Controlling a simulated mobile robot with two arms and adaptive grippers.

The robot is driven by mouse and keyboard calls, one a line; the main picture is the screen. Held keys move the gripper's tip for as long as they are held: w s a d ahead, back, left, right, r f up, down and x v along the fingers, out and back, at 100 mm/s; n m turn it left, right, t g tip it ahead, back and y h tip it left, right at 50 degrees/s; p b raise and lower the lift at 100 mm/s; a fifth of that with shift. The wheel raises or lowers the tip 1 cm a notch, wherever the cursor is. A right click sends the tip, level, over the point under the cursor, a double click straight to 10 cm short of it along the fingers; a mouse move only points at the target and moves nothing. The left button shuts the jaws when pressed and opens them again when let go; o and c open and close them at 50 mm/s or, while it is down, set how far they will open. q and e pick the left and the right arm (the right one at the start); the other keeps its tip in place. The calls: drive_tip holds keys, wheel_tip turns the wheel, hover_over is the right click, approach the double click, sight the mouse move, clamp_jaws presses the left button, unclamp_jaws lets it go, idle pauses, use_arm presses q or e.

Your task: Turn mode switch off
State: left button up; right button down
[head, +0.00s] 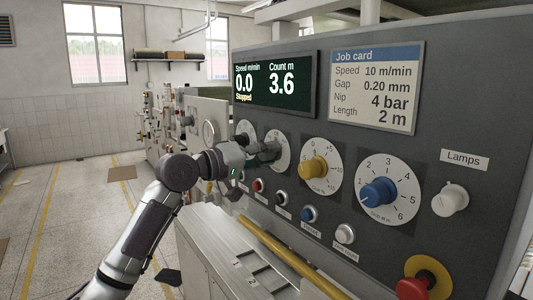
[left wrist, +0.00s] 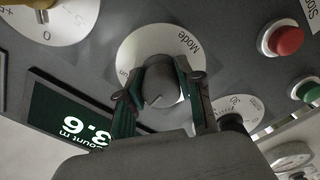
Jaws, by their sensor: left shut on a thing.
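The mode switch is a grey knob (left wrist: 163,84) on a round white dial marked "Mode" (left wrist: 140,45) in the left wrist view, where the picture is upside down. My left gripper (left wrist: 163,95) has a finger on each side of the knob and is shut on it. In the head view the dial (head: 284,139) is partly hidden behind my left gripper (head: 270,151), which reaches the panel from the left. A light mark shows on the knob, but which setting it points at is unclear. My right gripper is not in view.
The display (head: 273,84) reads speed 0.0, count 3.6 and "Stopped". A yellow knob (head: 313,169), a blue knob (head: 378,192) and a lamps switch (head: 450,200) lie to the right. Several push buttons sit below, with a red emergency knob (head: 411,289) and a yellow rail (head: 290,262).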

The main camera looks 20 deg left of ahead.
use_arm(q)
drive_tip(key=shift+r, duration=0.1)
drive_tip(key=o, duration=1.2)
drive_tip(key=shift+a, duration=0.1)
drive_tip(key=v, duration=1.2)
